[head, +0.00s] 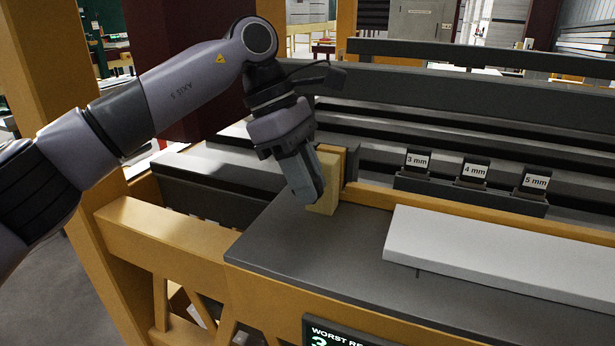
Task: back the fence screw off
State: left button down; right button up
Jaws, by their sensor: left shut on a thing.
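My left gripper (312,190) is low over the left end of the dark bed, pointing down. It is shut on a pale yellow block (328,185), which stands upright by the end of the yellow fence rail (375,194); its fingers hide part of the block. I cannot tell whether the block touches the bed. I cannot make out the fence screw. A flat pale grey board (500,252) lies on the dark bed (330,245), right of the gripper and in front of the rail. My right gripper is not in view.
Holders labelled 3 mm (417,160), 4 mm (474,171) and 5 mm (535,182) stand behind the rail. Dark machine beams (440,95) cross behind them. A display (340,333) reading "WORST RE" is at the front edge. The bed between gripper and board is bare.

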pick_arm(q)
jog(key=h, duration=0.1)
jog(key=g+h, duration=0.1)
jog(key=h, duration=0.1)
jog(key=shift+w+a+f, duration=0.1)
jog(key=shift+a, duration=0.2)
jog(key=shift+a+g+h+b, duration=0.15)
jog(key=shift+g+h+b, duration=0.25)
jog(key=shift+h+b, duration=0.85)
jog(key=shift+w+h, duration=0.1)
jog(key=shift+h, duration=0.25)
jog(key=c, duration=1)
grip_release()
jog(key=v, duration=0.7)
jog(key=shift+a, duration=0.15)
